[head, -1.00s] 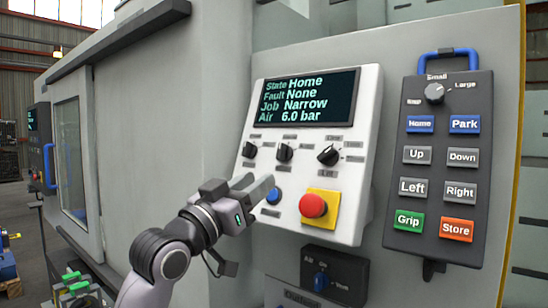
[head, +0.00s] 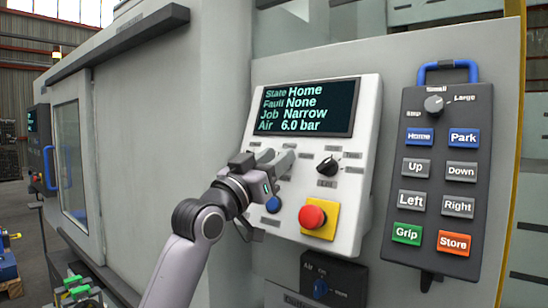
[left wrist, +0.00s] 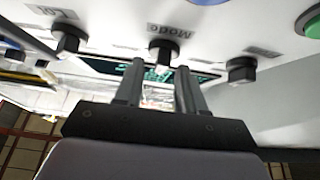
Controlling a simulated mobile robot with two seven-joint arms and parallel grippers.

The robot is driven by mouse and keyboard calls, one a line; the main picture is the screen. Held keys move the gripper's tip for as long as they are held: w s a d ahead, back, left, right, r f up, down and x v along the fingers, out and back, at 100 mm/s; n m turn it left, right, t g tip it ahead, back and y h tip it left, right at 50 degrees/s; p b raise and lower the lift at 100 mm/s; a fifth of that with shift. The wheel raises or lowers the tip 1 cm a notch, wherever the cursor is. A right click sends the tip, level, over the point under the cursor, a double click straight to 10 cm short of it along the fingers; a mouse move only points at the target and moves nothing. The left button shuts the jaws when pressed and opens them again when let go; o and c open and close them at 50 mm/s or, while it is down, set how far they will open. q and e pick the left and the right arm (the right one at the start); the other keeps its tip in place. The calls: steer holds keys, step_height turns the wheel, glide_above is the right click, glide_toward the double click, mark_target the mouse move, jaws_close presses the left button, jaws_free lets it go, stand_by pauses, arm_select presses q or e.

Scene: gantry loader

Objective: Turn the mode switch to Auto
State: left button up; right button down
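The mode switch (left wrist: 163,52) is a black knob under an upside-down "Mode" label in the left wrist view. It is the middle of three knobs on the white control panel (head: 345,220). In the head view my left gripper hides it, so I cannot read its setting. My left gripper (head: 277,160) is at the panel. In the left wrist view its two fingers (left wrist: 160,70) are apart, with the tips at the knob's two sides or just short of it. I cannot tell whether they touch it. My right gripper is not in view.
Another knob (head: 328,166) is right of the gripper. A blue button (head: 273,204) and a red emergency stop (head: 311,217) on a yellow plate sit below. The display (head: 305,107) reads Home, None, Narrow, 6.0 bar. A dark pendant (head: 440,180) hangs at the right.

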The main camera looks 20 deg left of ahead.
arm_select(q)
steer(key=c, duration=0.7)
